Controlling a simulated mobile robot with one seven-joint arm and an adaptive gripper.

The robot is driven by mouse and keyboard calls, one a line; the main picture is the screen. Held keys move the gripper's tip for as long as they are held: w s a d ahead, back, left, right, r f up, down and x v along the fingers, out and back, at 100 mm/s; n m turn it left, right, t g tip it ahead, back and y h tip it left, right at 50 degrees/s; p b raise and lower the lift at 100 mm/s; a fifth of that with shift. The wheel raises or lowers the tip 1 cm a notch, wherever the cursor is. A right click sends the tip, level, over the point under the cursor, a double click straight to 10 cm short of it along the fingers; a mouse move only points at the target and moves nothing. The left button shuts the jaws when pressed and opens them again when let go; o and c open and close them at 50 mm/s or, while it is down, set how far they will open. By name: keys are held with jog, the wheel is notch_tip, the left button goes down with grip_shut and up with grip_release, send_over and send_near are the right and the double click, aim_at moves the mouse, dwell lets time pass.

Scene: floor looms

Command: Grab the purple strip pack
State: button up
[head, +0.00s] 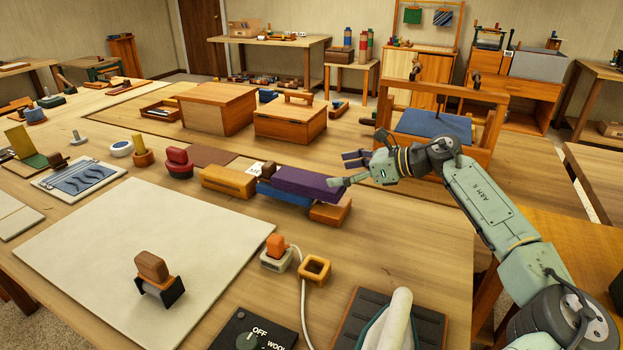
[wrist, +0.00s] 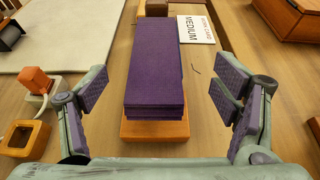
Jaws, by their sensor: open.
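The purple strip pack (head: 308,184) is a long purple block of stacked layers. In the head view it lies near the table's middle, on or against a blue piece (head: 283,195) and an orange-brown wooden block (head: 330,212). In the wrist view the pack (wrist: 155,65) runs lengthwise between the spread fingers, with the wooden block (wrist: 155,130) under its near end. My gripper (head: 352,170) is open at the pack's right end in the head view. In the wrist view my gripper (wrist: 160,108) has purple-padded fingers on either side, apart from the pack.
A white card reading "MEDIUM" (wrist: 197,30) lies beside the pack. An orange square ring (head: 315,268) and an orange-topped piece with a cord (head: 276,252) stand in front. A yellow-brown block (head: 228,181) adjoins on the left. Wooden boxes (head: 290,121) stand behind.

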aim_at(311, 179)
jog(key=p+x, duration=0.1)
jog(key=x, duration=0.2)
jog(key=shift+a+f, duration=0.15)
jog(key=shift+a, duration=0.25)
jog(key=x, duration=0.1)
jog(key=p+x, duration=0.2)
jog(key=shift+s+a+f, duration=0.15)
jog(key=shift+a+f, duration=0.05)
jog(key=shift+f, duration=0.15)
jog(key=shift+w+a+f, duration=0.3)
jog(key=shift+a+f, duration=0.1)
jog(key=shift+a, duration=0.1)
jog(key=shift+c, duration=0.4)
jog(key=c, duration=1.3)
jog(key=shift+o, duration=0.2)
